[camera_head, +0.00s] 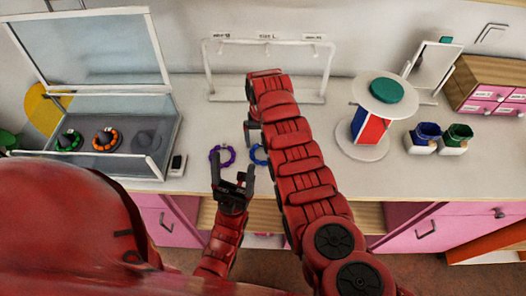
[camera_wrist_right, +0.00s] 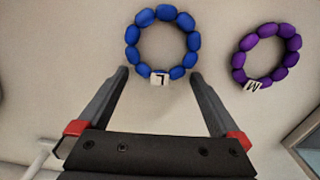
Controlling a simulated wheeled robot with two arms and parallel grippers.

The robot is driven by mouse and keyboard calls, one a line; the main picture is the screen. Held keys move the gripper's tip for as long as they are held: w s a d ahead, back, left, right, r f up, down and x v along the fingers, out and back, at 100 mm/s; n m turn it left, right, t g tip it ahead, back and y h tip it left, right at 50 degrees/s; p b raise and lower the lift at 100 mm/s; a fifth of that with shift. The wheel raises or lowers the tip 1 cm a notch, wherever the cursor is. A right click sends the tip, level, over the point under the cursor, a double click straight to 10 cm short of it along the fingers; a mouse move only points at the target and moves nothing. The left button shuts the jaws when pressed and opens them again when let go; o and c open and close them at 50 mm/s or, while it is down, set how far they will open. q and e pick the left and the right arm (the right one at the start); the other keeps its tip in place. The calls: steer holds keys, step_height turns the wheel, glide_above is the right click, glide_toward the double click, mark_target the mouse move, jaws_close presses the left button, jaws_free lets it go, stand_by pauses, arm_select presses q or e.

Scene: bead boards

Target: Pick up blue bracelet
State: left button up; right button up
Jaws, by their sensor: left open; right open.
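The blue bracelet (camera_head: 257,155) lies on the counter, partly hidden by my right arm in the head view. In the right wrist view the blue bracelet (camera_wrist_right: 193,41) shows whole, a ring of beads with a white tag marked L. My right gripper (camera_wrist_right: 158,75) is open, its fingertips on either side of the tagged edge, holding nothing. In the head view the right gripper (camera_head: 250,132) is partly hidden by its own arm. My left gripper (camera_head: 232,168) is open and empty near the counter's front edge, close to the purple bracelet (camera_head: 213,155).
The purple bracelet (camera_wrist_right: 292,45), tagged M, lies to the right in the wrist view. A glass-lidded case (camera_head: 148,165) with green and orange bracelets stands left. A white rack (camera_head: 208,75) stands behind. A round stand (camera_head: 352,150) and two pots (camera_head: 424,143) are right.

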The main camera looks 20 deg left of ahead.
steer(key=c, duration=1.2)
steer(key=shift+r, duration=0.1)
